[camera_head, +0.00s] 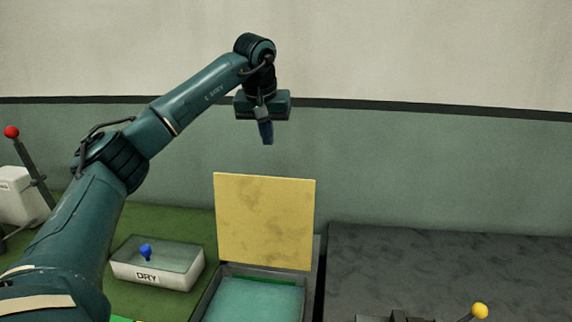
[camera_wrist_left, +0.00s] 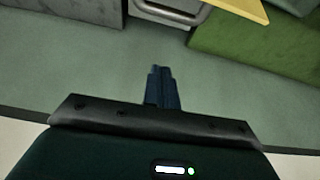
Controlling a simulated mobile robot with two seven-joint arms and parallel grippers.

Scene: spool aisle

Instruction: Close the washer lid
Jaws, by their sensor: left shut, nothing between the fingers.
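The washer lid (camera_head: 265,220) is a flat yellow panel standing upright, open, at the back of the washer. The washer (camera_head: 252,302) is a dark-rimmed box with a teal inside, partly cut off by the bottom of the head view. My left gripper (camera_head: 267,133) is shut and empty, pointing down above the lid's top edge, apart from it. In the left wrist view its closed blue fingers (camera_wrist_left: 162,88) show in the middle. A yellow corner of the lid (camera_wrist_left: 240,8) shows at the top of that view. My right gripper is not in view.
A box marked DRY (camera_head: 158,272) with a blue knob stands left of the washer on a green surface. A dark counter (camera_head: 440,265) lies to the right, with a yellow-knobbed lever (camera_head: 480,311) at front. A red-knobbed lever (camera_head: 12,132) stands far left. The wall is behind.

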